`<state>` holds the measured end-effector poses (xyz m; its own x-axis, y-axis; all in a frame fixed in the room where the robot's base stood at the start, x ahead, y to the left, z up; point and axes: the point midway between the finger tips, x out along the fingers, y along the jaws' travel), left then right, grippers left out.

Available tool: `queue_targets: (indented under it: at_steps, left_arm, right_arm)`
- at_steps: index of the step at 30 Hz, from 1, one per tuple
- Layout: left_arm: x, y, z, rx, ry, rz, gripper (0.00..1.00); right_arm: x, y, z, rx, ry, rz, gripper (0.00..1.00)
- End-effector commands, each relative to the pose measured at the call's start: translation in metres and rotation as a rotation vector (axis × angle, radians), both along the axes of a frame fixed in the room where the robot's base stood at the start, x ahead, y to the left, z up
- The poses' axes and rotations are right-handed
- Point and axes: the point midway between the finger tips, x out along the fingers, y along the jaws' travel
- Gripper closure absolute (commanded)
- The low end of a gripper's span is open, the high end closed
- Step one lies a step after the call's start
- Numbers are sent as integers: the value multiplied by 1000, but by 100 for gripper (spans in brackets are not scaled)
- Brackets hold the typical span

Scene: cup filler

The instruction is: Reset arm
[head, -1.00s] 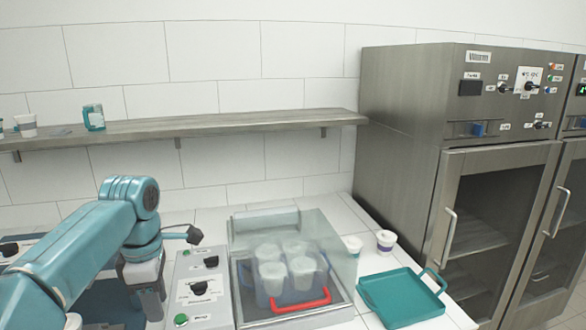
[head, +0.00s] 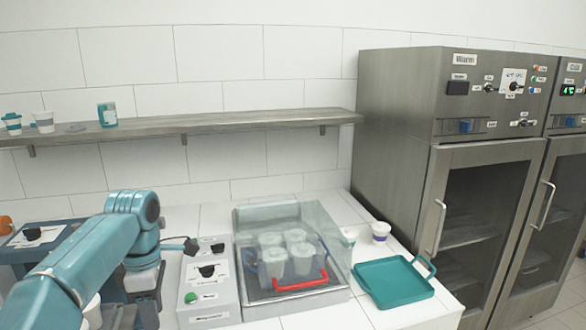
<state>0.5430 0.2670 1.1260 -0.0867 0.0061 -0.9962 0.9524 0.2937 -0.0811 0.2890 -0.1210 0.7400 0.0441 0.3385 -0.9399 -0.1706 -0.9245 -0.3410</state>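My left arm comes in from the left in the head view, a teal arm with its dark gripper (head: 191,245) just above the grey control box (head: 208,290). The gripper is small and edge-on, so I cannot tell whether its fingers are open or shut. It stands left of the clear-covered filler (head: 335,268), apart from it. My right gripper is not in view.
Several cups (head: 270,262) stand under the filler's cover, with a red handle (head: 300,284) in front. A teal tray (head: 393,282) and a cup (head: 381,231) are to the right. Steel cabinets (head: 400,150) stand at right; a shelf (head: 230,121) runs along the wall.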

Motion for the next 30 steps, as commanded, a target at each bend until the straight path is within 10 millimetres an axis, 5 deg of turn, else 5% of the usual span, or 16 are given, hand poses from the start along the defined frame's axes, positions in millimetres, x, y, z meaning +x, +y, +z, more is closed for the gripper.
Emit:
queue_targets:
  at_steps: [8, 14, 17, 22, 27, 30]
  left_arm:
    - [-26, -6, -88, -25, 220, -40, 62]
    - [-59, -26, -177, -115, 326, -177, 62]
    - [-92, -46, -238, -213, 359, -314, 62]
    - [-186, -98, -335, -452, 303, -635, 62]
    - [-274, -142, -376, -589, 76, -999, 62]
    - [-295, -153, -381, -557, -89, -1220, 62]
  right_arm:
    - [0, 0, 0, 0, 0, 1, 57]
    - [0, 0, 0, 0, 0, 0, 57]
    - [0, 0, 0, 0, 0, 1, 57]
    - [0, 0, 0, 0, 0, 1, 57]
    - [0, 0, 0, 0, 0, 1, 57]
    - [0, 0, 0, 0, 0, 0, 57]
